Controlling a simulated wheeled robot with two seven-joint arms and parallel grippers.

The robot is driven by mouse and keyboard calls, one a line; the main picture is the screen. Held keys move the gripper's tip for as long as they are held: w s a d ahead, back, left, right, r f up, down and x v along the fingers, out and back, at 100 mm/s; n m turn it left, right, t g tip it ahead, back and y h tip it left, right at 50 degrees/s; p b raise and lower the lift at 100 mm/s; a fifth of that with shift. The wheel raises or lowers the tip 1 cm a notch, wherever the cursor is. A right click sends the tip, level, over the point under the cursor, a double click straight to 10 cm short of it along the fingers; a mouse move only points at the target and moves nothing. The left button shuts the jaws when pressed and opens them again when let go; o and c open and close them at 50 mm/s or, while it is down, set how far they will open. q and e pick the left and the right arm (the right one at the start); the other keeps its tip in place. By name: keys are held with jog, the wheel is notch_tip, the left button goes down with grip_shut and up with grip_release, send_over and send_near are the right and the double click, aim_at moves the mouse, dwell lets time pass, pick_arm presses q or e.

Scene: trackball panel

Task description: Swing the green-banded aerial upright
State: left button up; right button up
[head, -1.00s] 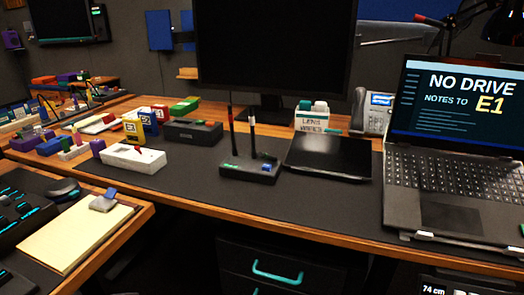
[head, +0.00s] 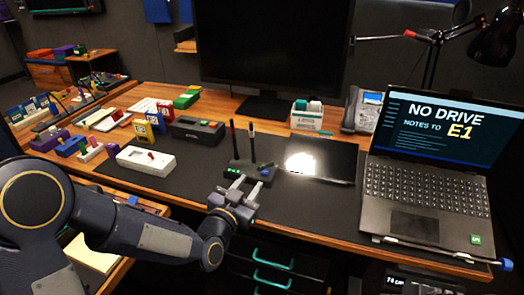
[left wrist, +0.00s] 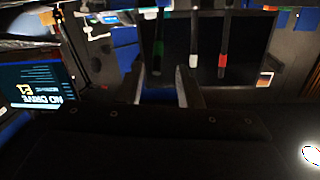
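A dark router box (head: 248,172) with green lights stands on the desk mat. Two thin dark aerials (head: 251,140) rise from it, close to upright; their band colours are hard to tell in the head view. The left wrist view is upside down and shows the green-banded aerial (left wrist: 158,50) and, to its right, an aerial with a red band (left wrist: 222,60). My left gripper (head: 243,186) is open just in front of the router. In the left wrist view the green-banded aerial appears between its fingers (left wrist: 160,88); contact cannot be told. My right gripper is out of view.
A black tablet (head: 320,162) with a bright reflection lies right of the router, and an open laptop (head: 420,190) beyond it. A white box (head: 146,160) and a dark box (head: 198,131) stand left. A monitor (head: 275,45) stands behind. Bare mat lies between white box and router.

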aim_at(262, 168)
pick_arm(q)
jog(key=x, duration=0.8)
jog(key=shift+d+r, duration=0.2)
jog(key=shift+c, duration=0.4)
grip_shut()
